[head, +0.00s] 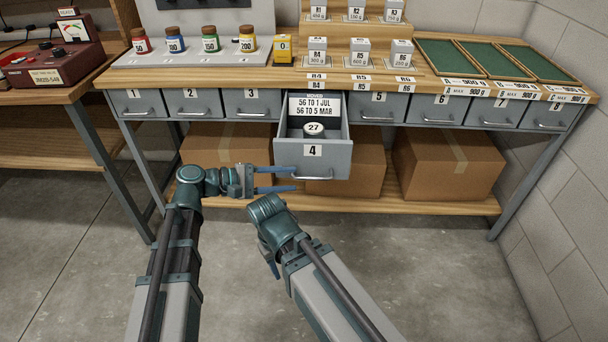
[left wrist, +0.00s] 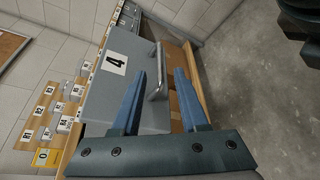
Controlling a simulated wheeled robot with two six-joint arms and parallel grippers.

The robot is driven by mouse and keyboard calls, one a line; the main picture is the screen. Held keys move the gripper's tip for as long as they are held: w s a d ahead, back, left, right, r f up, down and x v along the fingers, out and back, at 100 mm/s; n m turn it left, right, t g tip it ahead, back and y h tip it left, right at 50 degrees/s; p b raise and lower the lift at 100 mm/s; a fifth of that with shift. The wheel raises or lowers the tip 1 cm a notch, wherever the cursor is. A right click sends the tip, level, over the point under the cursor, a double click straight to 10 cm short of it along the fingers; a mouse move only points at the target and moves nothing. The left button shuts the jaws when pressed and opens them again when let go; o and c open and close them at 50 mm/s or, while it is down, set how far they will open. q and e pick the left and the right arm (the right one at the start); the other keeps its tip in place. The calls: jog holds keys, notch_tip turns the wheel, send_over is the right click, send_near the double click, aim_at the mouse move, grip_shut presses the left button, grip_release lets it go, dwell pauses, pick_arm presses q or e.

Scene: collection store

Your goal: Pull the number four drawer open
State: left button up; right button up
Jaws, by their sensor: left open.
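The number four drawer (head: 338,160) is pulled out from the grey bench front, well ahead of its shut neighbours. Inside it are a printed card (head: 314,106) and a small round piece marked 27 (head: 314,128). Its front and label also show in the left wrist view (left wrist: 98,95). My left gripper (head: 296,179) is open, its blue fingers at the left end of the drawer handle (head: 318,178). In the left wrist view the handle (left wrist: 158,82) appears between the two fingertips, with no visible grip on it. My right arm's end is low in front; its jaws are hidden.
Cardboard boxes (head: 447,165) stand on the lower shelf (head: 430,208). The bench top (head: 170,76) holds coloured jars, labelled blocks and green trays (head: 450,57). The floor in front is clear.

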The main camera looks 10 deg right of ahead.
pick_arm(q)
jog(key=p+v, duration=0.1)
jog(key=v, duration=0.5)
jog(key=shift+a, duration=0.35)
jog(key=s+a+f+m+y, duration=0.45)
jog(key=a+f+y, duration=0.4)
jog(key=f, duration=0.45)
jog(key=s+a+f+m+y, duration=0.1)
jog(key=s+a+f+y, duration=0.15)
jog(key=a, duration=0.35)
jog(key=s+a+f+m+y, duration=0.1)
jog(key=a+f+m+y, duration=0.1)
jog(key=a+y, duration=0.3)
jog(key=s+d+r+m+g+p, duration=0.15)
jog(key=s+d+m, duration=0.35)
jog(key=d, duration=0.6)
notch_tip(320, 180, up, 27)
jog(key=n+p, duration=0.1)
jog(key=p, duration=2.6)
jog(key=shift+s+a+r+y, duration=0.2)
jog(key=shift+s+a+y, duration=0.05)
jog(key=shift+y, duration=0.05)
